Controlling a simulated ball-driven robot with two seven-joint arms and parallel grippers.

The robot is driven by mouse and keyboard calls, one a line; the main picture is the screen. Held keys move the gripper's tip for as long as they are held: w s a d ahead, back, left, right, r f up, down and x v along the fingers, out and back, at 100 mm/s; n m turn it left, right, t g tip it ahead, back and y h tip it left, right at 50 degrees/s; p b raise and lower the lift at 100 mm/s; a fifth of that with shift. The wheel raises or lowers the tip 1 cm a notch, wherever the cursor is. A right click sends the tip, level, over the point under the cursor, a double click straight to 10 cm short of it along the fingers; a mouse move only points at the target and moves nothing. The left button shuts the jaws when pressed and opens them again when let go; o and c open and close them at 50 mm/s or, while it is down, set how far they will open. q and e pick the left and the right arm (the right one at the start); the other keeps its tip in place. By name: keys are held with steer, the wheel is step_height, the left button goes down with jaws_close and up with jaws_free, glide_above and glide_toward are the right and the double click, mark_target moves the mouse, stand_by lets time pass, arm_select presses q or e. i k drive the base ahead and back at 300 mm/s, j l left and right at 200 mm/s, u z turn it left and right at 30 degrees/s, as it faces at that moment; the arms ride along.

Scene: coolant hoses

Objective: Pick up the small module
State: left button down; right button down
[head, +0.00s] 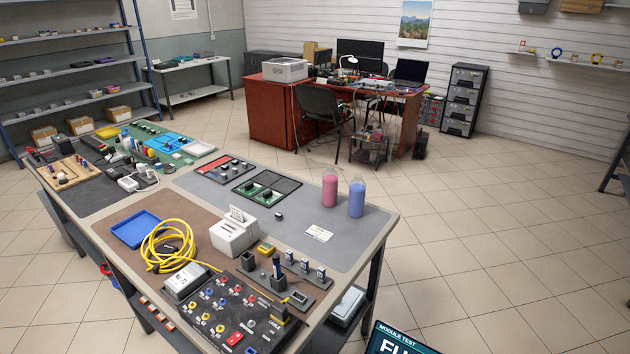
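A small dark block (279,216) lies alone on the grey mat (330,257) near the middle of the bench; it may be the small module, but it is too small to tell for sure. Behind it is a black-framed tray (285,184) with a green board (257,196) that bears dark block-like parts. Another tray with a red panel (224,168) lies to the left of that. Neither of my grippers shows in the head view.
A white label printer (234,234), coiled yellow cable (168,246), blue tray (136,228) and black test panel (235,314) crowd the near bench. A pink bottle (330,190) and a blue bottle (356,198) stand at the right edge. The mat's middle is mostly clear.

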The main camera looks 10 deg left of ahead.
mark_target(186, 281)
steer(key=k+j+u, duration=0.1)
steer(key=u, duration=1.15)
steer(key=j, duration=0.4)
steer(key=i+j+z, duration=0.1)
steer(key=j, duration=0.25)
steer(key=i+j+z, duration=0.15)
steer(key=j, duration=0.15)
steer(key=i+j+z, duration=0.1)
steer(key=j, duration=0.25)
steer(key=i+j+z, duration=0.15)
steer(key=j, duration=0.25)
